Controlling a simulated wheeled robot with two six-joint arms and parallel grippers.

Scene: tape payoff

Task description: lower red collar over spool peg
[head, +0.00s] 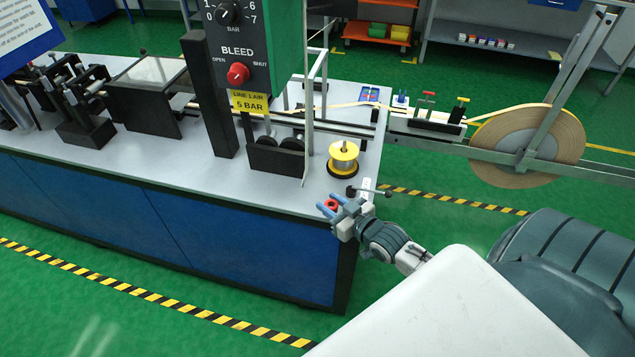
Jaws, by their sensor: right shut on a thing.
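A yellow spool (343,158) stands on the grey bench top near its right end, on a dark round base. A thin peg (344,146) sticks up from its middle. My right gripper (328,207) is at the bench's front right corner, in front of the spool and slightly left of it in the picture. It is shut on the red collar (331,204), which shows between its blue fingertips. The collar is apart from the peg. The gripper hides part of the collar. My left gripper is not in view.
A green panel with a red bleed knob (238,73) and a dark post (208,95) stand left of the spool. Black rollers (277,155) sit beside it. A large tape roll (528,145) hangs at the right. The bench top (250,192) in front is clear.

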